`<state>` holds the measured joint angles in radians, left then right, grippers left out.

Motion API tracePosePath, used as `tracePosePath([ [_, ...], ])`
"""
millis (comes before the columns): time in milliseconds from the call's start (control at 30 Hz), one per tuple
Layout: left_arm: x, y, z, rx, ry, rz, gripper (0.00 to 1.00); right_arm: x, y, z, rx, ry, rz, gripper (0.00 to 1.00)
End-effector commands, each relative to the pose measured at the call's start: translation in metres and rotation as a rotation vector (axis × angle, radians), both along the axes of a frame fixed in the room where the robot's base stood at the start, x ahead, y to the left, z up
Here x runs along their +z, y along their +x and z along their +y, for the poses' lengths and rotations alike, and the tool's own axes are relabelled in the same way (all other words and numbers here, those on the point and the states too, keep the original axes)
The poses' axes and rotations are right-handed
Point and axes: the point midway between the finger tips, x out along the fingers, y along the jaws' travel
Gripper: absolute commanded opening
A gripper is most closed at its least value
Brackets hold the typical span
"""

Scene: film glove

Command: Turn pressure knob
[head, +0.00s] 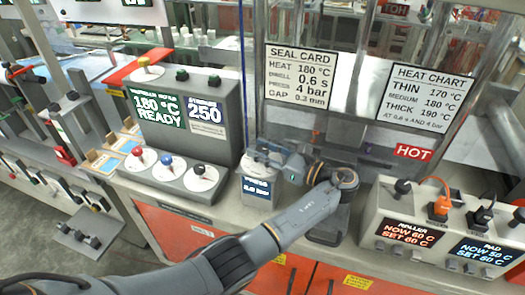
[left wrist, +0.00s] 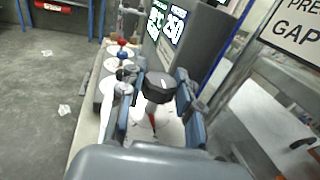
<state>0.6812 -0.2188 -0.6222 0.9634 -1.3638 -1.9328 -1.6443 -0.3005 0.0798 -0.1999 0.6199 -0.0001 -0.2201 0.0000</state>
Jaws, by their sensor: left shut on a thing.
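The pressure unit is a small grey box (head: 258,192) with a lit display that seems to read 2.0 bar; the small text is hard to read. The black pressure knob (left wrist: 160,86) stands on its white top face, with a red pointer (left wrist: 152,118) below it in the left wrist view. My left gripper (head: 272,156) is over the top of the box. In the left wrist view, the blue-grey fingers of my left gripper (left wrist: 156,98) are on both sides of the knob and shut on it. The gripper mostly hides the knob in the head view. My right gripper is not in view.
A heater box (head: 440,232) stands at right near a red HOT label (head: 413,152). The seal card (head: 300,78) lists 4 bar.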

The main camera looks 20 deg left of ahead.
Motion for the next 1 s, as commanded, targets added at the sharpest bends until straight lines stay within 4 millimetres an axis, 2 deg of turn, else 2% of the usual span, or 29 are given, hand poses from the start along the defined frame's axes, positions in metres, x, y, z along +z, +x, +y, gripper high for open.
tracePosePath([
  [467, 0.0010, 0.0005, 0.0005, 0.013, 0.000, -0.002, 0.02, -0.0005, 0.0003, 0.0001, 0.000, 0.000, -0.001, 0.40],
  [500, 0.0010, 0.0005, 0.0005, 0.013, 0.000, -0.002, 0.40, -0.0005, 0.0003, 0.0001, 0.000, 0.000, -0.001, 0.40],
  [600, 0.0009, 0.0005, 0.0005, 0.013, 0.000, -0.002, 0.58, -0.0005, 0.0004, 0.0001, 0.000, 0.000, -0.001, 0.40],
  [867, 0.0005, 0.0003, 0.0003, 0.013, 0.000, -0.001, 0.58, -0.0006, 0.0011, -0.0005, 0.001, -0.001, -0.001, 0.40],
  [1000, 0.0082, 0.0006, 0.0003, 0.013, -0.001, -0.005, 0.58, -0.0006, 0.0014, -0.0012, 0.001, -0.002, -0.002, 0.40],
])
